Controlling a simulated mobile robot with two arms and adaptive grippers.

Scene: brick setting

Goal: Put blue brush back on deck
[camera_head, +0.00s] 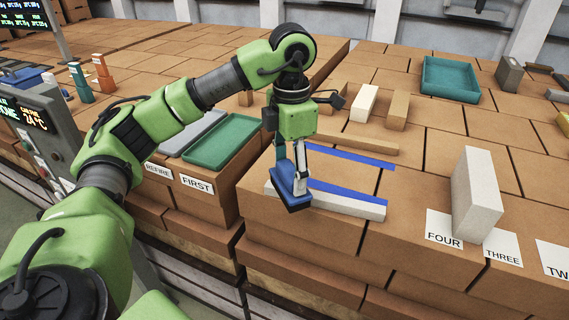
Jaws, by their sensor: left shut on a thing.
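My left gripper (299,172) comes in from the left and points down near the front edge of the brick deck (420,185). It is shut on the blue brush (288,190), which hangs tilted at the fingertips. The brush overlaps a long pale bar (345,203) lying along the deck's front edge; I cannot tell whether they touch. Two blue strips (350,157) lie on the deck just right of the gripper. My right gripper is not in view.
A tall white brick (475,193) stands at the right beside paper labels FOUR (443,238) and THREE (502,246). A teal tray (450,80) lies at the back; a green tray (222,142) lies left of my gripper. A control panel (37,125) stands at the left.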

